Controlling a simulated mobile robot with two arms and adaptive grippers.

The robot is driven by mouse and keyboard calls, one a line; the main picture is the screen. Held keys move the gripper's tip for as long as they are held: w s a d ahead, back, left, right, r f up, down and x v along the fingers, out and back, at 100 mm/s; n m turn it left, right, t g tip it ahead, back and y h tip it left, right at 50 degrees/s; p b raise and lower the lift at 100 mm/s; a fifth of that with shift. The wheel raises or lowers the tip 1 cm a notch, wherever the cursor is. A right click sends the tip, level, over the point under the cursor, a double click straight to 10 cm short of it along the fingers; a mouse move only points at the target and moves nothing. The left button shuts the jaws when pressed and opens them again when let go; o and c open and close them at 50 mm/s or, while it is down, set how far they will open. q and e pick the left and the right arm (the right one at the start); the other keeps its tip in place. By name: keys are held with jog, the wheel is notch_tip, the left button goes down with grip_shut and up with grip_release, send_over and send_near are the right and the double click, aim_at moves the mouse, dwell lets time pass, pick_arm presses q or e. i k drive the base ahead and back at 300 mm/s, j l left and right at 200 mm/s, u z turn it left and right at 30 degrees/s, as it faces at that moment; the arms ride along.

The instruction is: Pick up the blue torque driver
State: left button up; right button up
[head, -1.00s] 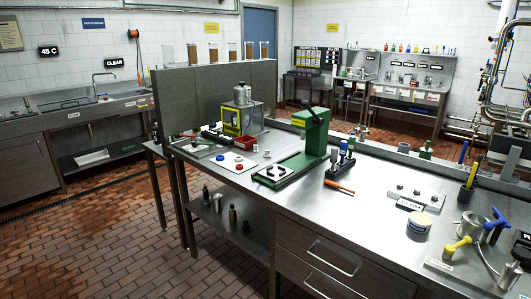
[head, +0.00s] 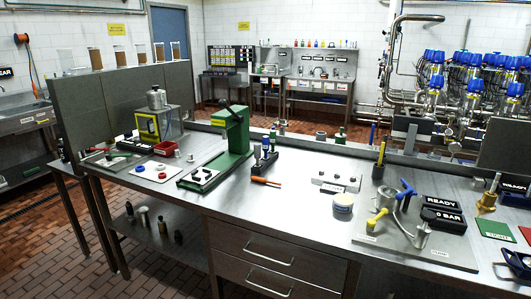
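A black holder (head: 259,168) stands on the steel bench, right of the green press. An orange-handled screwdriver (head: 266,181) lies on the bench in front of the holder. Neither of my grippers shows in the head view.
The green press (head: 235,130) stands left of the holder. To the right are a white valve block (head: 337,182), a round tub (head: 343,202) and a fixture with blue and yellow handles (head: 410,235). The bench (head: 300,215) is bare around the screwdriver.

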aim_at(266, 138)
jog(key=i+l+z, duration=0.15)
jog(key=i, duration=0.55)
jog(key=i+l+z, duration=0.15)
jog(key=i, duration=0.5)
jog(key=z, duration=0.45)
jog(key=k+j+z, duration=0.1)
jog(key=j+z, duration=0.3)
jog(key=k+j+z, duration=0.2)
jog(key=z, duration=0.2)
jog(key=k+j+z, duration=0.15)
jog(key=z, duration=0.25)
jog(key=k+j, duration=0.05)
jog(key=j, duration=0.05)
